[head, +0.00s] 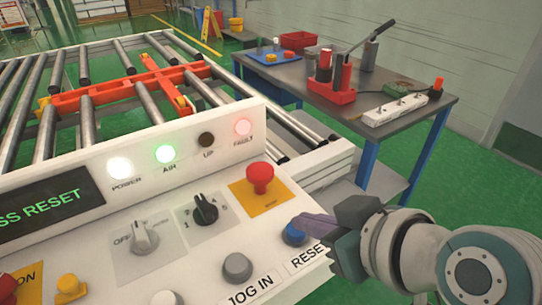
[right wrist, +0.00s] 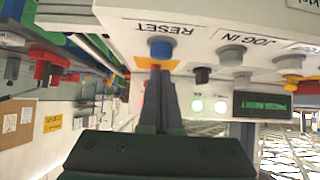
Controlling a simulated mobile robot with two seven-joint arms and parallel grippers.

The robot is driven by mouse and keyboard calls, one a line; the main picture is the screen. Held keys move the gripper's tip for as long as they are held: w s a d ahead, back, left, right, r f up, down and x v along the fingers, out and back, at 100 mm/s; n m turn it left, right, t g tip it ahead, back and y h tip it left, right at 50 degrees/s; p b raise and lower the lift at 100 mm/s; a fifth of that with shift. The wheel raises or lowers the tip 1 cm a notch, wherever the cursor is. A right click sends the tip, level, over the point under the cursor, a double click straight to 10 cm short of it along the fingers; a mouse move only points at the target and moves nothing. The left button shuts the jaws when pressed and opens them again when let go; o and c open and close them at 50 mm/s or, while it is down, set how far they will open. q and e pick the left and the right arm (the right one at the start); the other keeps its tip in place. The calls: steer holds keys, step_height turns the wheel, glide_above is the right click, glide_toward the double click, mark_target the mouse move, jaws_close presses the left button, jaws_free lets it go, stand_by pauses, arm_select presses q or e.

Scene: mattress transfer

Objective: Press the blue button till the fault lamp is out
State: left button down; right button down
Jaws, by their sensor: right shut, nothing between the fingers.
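The blue button (head: 294,234) is on the sloped control panel beside the RESET label. It also shows in the right wrist view (right wrist: 161,49). The fault lamp (head: 243,127) on the panel's upright face glows pale pink-red. The display (head: 45,207) shows green text ending in "SS RESET". My right gripper (head: 304,225) is shut and empty, its fingertips right at the blue button. In the right wrist view its fingertips (right wrist: 156,72) appear just short of the button; I cannot tell whether they touch. My left gripper is not in view.
The red mushroom button (head: 260,176) on a yellow plate, a black selector (head: 204,209) and the grey JOG IN button (head: 237,267) are near the blue button. POWER and AIR lamps are lit; UP is dark. A roller conveyor and a workbench (head: 440,103) stand behind.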

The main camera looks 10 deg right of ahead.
mark_target(303, 235)
steer(key=shift+w+f, duration=0.1)
steer(key=shift+f, duration=0.6)
step_height(303, 235, down, 2)
steer(key=shift+f+b, duration=0.1)
steer(key=shift+b, duration=0.5)
steer(key=shift+r+p, duration=0.6)
steer(key=shift+p, duration=0.05)
steer(key=r+p, duration=0.2)
steer(key=r, duration=0.1)
steer(key=r+p, duration=0.1)
steer(key=p, duration=0.1)
steer(key=shift+s+d+r, duration=0.15)
steer(key=shift+s+d, duration=0.05)
steer(key=shift+s, duration=0.2)
steer(key=v, duration=0.9)
steer(key=shift+s+f+p, duration=0.2)
steer(key=shift+p, duration=0.25)
